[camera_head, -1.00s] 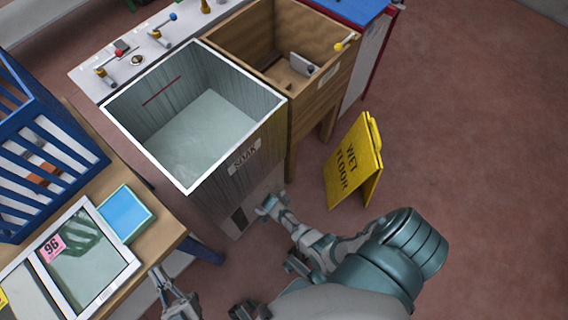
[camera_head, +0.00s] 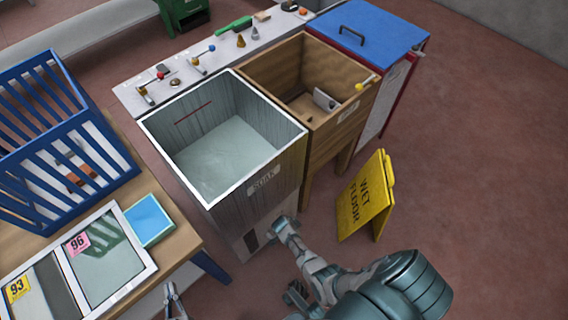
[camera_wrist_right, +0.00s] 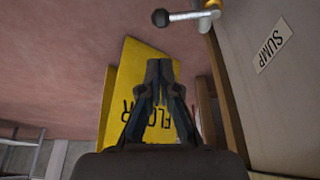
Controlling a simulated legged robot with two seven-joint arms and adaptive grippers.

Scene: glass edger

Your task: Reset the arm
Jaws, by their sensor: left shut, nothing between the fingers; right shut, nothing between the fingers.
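My left gripper (camera_head: 171,291) shows at the bottom edge of the head view, beside the front edge of the wooden table (camera_head: 183,247). It is shut and empty. My right gripper (camera_wrist_right: 159,72) shows in the right wrist view, shut and empty. Its fingers stand in front of a yellow wet-floor sign (camera_wrist_right: 138,62) and hide part of its lettering. In the head view my right arm reaches from the lower right towards the grey tank, and I cannot make out its fingers clearly.
The yellow sign (camera_head: 364,197) stands on the floor. A grey tank (camera_head: 277,200) and a wooden tank (camera_head: 345,130) adjoin a blue-lidded cabinet (camera_head: 385,38). The table holds a blue rack (camera_head: 75,195), a blue pad (camera_head: 149,219) and a white-framed tray (camera_head: 140,278). Open floor lies right.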

